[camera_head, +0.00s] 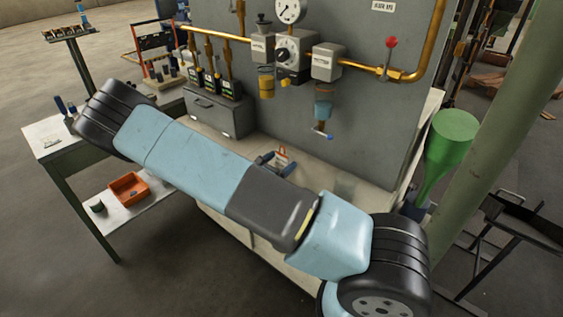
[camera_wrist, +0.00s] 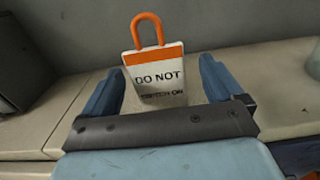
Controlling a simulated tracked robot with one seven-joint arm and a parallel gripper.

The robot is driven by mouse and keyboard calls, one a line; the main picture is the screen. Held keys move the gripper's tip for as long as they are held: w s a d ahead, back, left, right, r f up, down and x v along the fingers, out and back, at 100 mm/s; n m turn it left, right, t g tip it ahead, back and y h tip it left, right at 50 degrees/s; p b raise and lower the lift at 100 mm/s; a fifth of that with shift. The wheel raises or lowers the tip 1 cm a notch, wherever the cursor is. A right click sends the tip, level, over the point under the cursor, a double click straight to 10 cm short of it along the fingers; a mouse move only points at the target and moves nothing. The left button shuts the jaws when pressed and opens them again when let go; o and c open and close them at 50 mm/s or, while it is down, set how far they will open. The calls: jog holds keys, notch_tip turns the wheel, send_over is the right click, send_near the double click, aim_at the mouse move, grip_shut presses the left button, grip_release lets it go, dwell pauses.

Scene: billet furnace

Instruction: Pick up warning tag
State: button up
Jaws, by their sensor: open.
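The warning tag (camera_wrist: 155,78) is a white plate with an orange band, an orange loop on top and the black words "DO NOT". In the wrist view it stands nearly upright, tilted slightly, between the two blue fingers of my gripper (camera_wrist: 160,88). The fingers are open, with a gap on each side of the tag. The gripper's dark bar hides the area below the tag's lower edge. In the head view the tag (camera_head: 281,157) shows small behind my arm, beside my gripper (camera_head: 273,160), on the pale bench top.
The pale bench (camera_head: 345,190) runs along a grey panel (camera_head: 350,100) with a gauge (camera_head: 290,10), copper pipes and valves. A green funnel-shaped thing (camera_head: 450,140) stands at the right. Bench space right of the tag is mostly clear.

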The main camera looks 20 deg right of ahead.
aim_at(282, 160)
jog(key=x, duration=0.3)
jog(key=shift+w, duration=0.1)
jog(key=shift+c, duration=0.3)
jog(key=c, duration=1.1)
jog(key=shift+o, duration=0.2)
jog(key=shift+r, duration=0.1)
